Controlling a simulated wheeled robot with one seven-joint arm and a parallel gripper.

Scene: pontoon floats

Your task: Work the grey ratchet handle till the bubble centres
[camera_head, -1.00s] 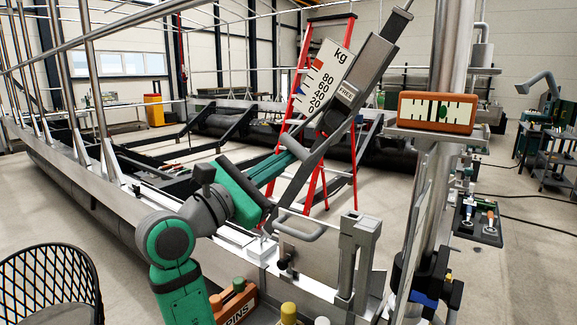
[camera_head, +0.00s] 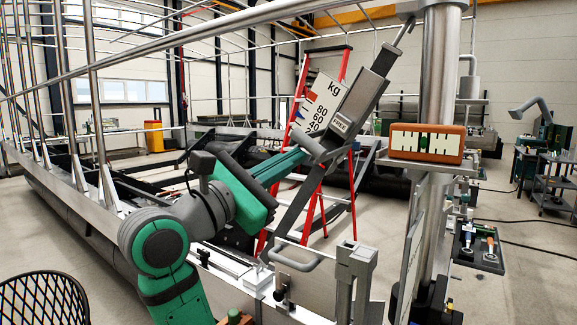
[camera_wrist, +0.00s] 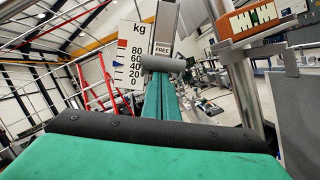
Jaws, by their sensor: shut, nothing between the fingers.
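The grey ratchet handle (camera_head: 309,146) has a round crossbar grip and sits below the white kg scale plate on a slanted grey strut. In the wrist view the grip (camera_wrist: 162,63) lies across the tips of my green fingers. My gripper (camera_head: 303,154) is shut with nothing between its fingers, its tips at the underside of the grip; I cannot tell whether they touch. The spirit level (camera_head: 427,156) is an orange-brown block on a post bracket at the right. Its green bubble (camera_head: 424,142) appears near the middle of the vial. The level also shows in the wrist view (camera_wrist: 245,23).
The scale plate (camera_head: 324,100) stands behind the strut (camera_head: 362,88), which bears a FREE label. A red ladder (camera_head: 317,205) is behind it. A thick metal post (camera_head: 437,75) rises at the right. A grey clamp (camera_head: 355,265) stands in front, below my arm.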

